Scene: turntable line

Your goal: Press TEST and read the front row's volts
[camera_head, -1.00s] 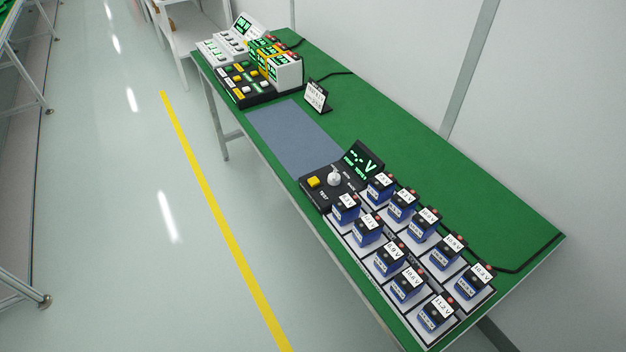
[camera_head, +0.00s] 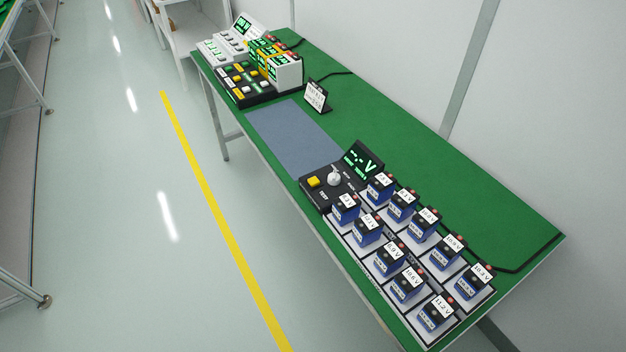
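The black tester (camera_head: 345,194) stands on the green bench with a yellow button (camera_head: 313,182) and a grey-white knob (camera_head: 334,177) on top. The small print by the button is hard to read. Its tilted display (camera_head: 363,160) glows green with dashes and a V. Right of it, blue batteries with white volt labels stand in two rows on pale trays. The front row runs from a battery by the tester (camera_head: 345,208) to one labelled 11.2 V (camera_head: 436,314). Another there seems to read 10.6 V (camera_head: 406,286). Neither gripper is in view.
A blue-grey mat (camera_head: 292,138) lies bare left of the tester. A small white sign (camera_head: 316,96) stands behind it. Button panels (camera_head: 244,84) and lit boxes (camera_head: 286,72) crowd the bench's far end. Black cable runs along the back edge. The floor with its yellow line (camera_head: 215,205) is clear.

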